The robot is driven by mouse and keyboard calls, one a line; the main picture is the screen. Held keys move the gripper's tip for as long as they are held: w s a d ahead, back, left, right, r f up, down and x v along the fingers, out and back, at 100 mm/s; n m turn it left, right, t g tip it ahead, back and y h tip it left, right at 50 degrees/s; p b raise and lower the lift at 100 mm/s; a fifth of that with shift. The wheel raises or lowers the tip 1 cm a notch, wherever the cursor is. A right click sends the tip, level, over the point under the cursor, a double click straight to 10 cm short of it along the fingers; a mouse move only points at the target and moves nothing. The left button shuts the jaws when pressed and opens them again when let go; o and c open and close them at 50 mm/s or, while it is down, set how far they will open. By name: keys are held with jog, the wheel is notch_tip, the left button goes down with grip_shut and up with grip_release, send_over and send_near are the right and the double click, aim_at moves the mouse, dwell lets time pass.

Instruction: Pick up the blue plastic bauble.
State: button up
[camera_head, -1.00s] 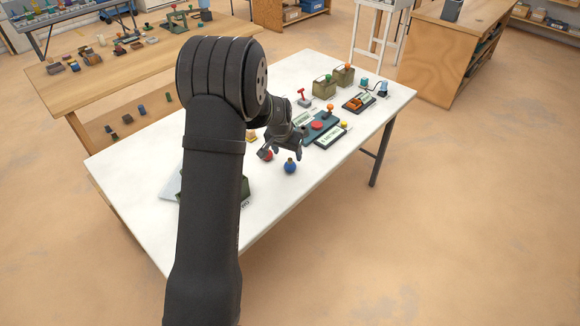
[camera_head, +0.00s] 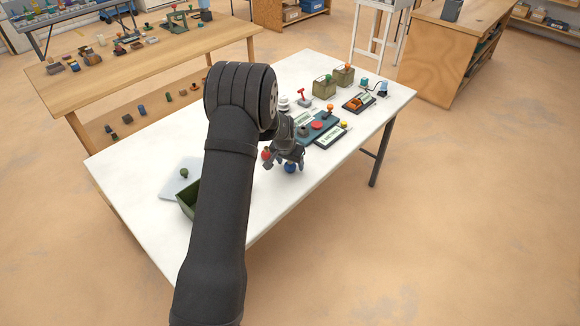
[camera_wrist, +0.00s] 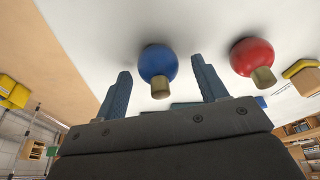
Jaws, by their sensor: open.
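The blue bauble (camera_head: 290,168) is a round ball on the white table, near its front right edge. In the wrist view the blue bauble (camera_wrist: 157,66) shows its gold cap and lies between the lines of my two fingers, a little beyond their tips. My gripper (camera_head: 287,163) is open and empty, just above and around the bauble in the head view. Its two blue-grey fingers (camera_wrist: 160,75) are spread in the wrist view, with a gap on each side of the ball. I cannot tell whether either finger touches it.
A red bauble (camera_wrist: 252,58) lies close by, outside the right finger in the wrist view; it also shows in the head view (camera_head: 266,154). A green bin (camera_head: 187,198) stands left. Trays and devices (camera_head: 318,128) fill the table behind. The front right strip of white table (camera_head: 262,205) is clear.

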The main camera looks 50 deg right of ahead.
jog(key=c, duration=1)
jog(key=shift+c, duration=0.2)
jog(key=shift+r, duration=0.1)
